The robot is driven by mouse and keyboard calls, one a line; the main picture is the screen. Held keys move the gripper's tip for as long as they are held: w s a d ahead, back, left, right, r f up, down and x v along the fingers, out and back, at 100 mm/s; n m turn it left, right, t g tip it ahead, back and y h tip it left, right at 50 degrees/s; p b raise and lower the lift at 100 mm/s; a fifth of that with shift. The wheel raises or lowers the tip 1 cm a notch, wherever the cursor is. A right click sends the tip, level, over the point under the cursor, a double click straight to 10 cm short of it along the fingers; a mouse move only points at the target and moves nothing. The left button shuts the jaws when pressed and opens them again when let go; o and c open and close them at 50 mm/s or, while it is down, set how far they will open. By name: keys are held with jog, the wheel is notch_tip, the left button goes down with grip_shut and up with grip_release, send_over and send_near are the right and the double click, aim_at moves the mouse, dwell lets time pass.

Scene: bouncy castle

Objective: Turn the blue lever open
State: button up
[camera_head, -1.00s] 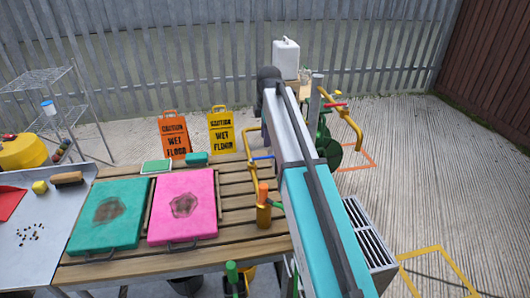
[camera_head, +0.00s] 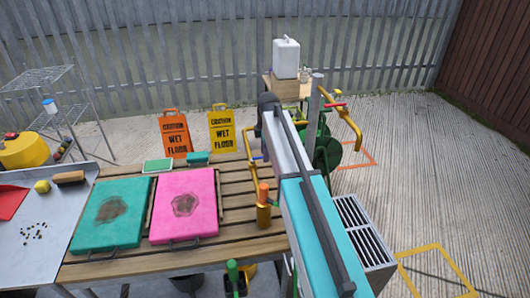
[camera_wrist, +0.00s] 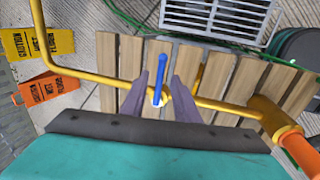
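The blue lever (camera_wrist: 160,80) is a thin bar on the yellow pipe (camera_wrist: 90,76). In the wrist view it points up and away from me, with a pale pivot at its lower end. My gripper (camera_wrist: 159,77) is open, with one finger on each side of the lever and a gap showing around it. I cannot tell how high the fingertips are above it. In the head view a small part of the blue lever (camera_head: 256,158) shows left of my arm; my arm hides my gripper there.
An orange-handled valve (camera_head: 263,193) stands on the slatted wooden table (camera_head: 235,180), right of the lever in the wrist view (camera_wrist: 298,150). Teal (camera_head: 110,213) and pink (camera_head: 186,204) pads lie to the left. Two wet-floor signs (camera_head: 174,133) stand behind. A grey grate (camera_head: 361,225) is at the right.

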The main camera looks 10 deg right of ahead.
grip_shut()
dwell(1.4)
